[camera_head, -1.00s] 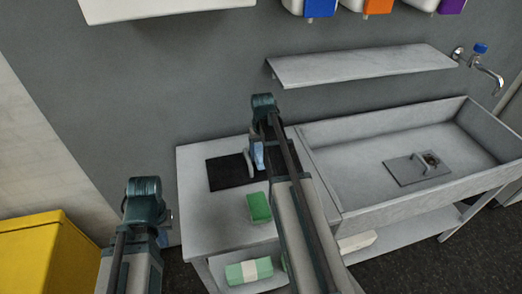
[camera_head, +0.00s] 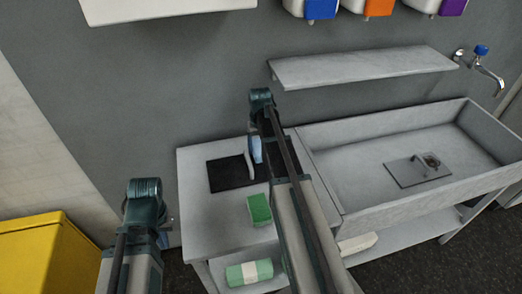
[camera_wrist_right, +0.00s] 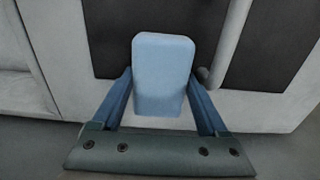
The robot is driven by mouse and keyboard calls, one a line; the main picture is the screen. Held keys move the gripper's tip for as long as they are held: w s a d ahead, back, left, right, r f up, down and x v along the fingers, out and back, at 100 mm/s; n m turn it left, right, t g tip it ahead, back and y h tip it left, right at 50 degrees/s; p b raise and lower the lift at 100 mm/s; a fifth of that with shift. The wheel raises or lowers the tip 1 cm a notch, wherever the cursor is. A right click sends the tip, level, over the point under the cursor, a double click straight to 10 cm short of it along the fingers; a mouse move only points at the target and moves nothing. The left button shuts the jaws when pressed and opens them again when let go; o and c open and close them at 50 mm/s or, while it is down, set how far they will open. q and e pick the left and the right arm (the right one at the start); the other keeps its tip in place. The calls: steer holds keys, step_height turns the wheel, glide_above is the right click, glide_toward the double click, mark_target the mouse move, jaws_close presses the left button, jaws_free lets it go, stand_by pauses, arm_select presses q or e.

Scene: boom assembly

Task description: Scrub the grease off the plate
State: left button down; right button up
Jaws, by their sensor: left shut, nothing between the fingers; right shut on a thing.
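My right gripper (camera_wrist_right: 160,95) is shut on a light-blue block (camera_wrist_right: 163,75), held between its two blue fingers. In the head view the block (camera_head: 257,150) shows above the black mat (camera_head: 226,174) on the counter. A thin pale-grey piece (camera_head: 249,160), seen nearly edge-on and perhaps the plate, stands beside the block. In the right wrist view it is a grey strip (camera_wrist_right: 228,42) just right of the block; I cannot tell whether they touch. No grease is visible. My left gripper (camera_head: 165,225) is shut and empty at the lower left, mostly hidden behind its arm.
A green sponge (camera_head: 259,210) lies on the counter (camera_head: 205,224) in front of the mat. A green roll with a white band (camera_head: 249,273) is on the shelf below. To the right are a basin (camera_head: 345,155) with a drain plate and a tap (camera_head: 489,72). A wall shelf (camera_head: 362,66) hangs behind.

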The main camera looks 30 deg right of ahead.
step_height(320, 180, up, 6)
steer(key=p, duration=0.6)
stand_by(0.4)
step_height(320, 180, up, 3)
steer(key=p, duration=0.3)
steer(key=shift+r, duration=0.1)
steer(key=shift+s+a, duration=0.1)
steer(key=shift+s, duration=0.05)
